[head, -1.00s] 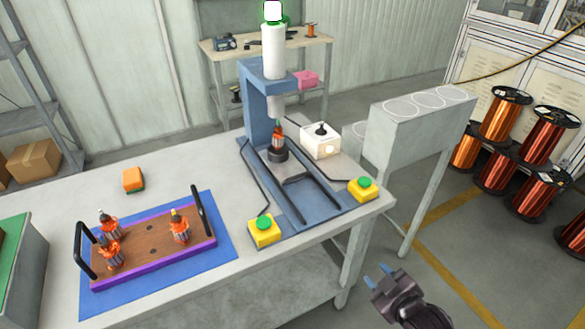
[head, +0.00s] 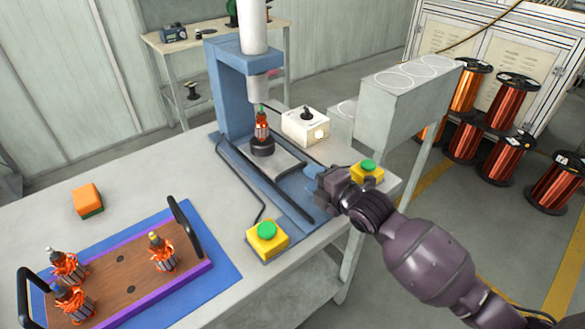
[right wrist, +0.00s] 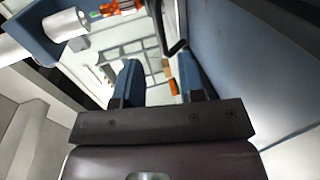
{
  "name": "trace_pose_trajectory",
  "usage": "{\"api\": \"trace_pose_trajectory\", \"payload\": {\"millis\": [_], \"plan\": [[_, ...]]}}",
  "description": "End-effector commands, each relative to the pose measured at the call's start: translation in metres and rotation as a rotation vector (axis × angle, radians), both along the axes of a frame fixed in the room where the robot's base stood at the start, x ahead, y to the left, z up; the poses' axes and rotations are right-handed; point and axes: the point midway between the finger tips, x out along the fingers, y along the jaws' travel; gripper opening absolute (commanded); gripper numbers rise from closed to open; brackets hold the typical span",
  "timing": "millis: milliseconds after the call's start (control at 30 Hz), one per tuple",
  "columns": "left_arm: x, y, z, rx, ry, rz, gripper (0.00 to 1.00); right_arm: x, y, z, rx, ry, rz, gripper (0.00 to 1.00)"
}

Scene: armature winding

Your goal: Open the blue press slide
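The blue press (head: 226,95) stands on the table, its white cylinder (head: 252,28) above. Its slide, a grey plate (head: 285,160) between dark rails, sits back under the ram. A black holder (head: 262,147) there carries an upright orange-wound armature (head: 262,126). My right gripper (head: 312,178) is at the right front of the press base, beside the rail. In the right wrist view its two blue fingers (right wrist: 158,75) are apart with nothing clearly between them. A black bar (right wrist: 178,46) shows just beyond the fingertips. Contact cannot be told. My left gripper is not in view.
Two yellow boxes with green buttons, left (head: 267,240) and right (head: 367,172), flank the press front. A white switch box (head: 306,127) stands behind the gripper. A wooden tray (head: 128,275) with several armatures lies at left on a blue mat (head: 222,268).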

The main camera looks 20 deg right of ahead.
Motion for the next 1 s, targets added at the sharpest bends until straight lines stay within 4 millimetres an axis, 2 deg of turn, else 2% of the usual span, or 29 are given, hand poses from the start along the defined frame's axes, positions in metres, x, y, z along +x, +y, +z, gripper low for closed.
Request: {"api": "trace_pose_trajectory", "payload": {"millis": [200,400,600,867,1000], "plan": [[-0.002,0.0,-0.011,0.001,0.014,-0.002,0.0,0.036,0.013,-0.012,0.004,0.004,-0.001,0.36],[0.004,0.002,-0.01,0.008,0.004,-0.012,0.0,0.059,0.021,-0.017,0.003,0.005,-0.001,0.36],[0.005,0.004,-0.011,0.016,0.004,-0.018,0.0,0.068,0.025,-0.017,0.003,0.003,-0.002,0.36],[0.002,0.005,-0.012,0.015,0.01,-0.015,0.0,0.069,0.025,-0.017,0.002,0.003,-0.002,0.36],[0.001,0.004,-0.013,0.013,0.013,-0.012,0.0,0.069,0.025,-0.017,0.002,0.003,-0.002,0.18]]}}
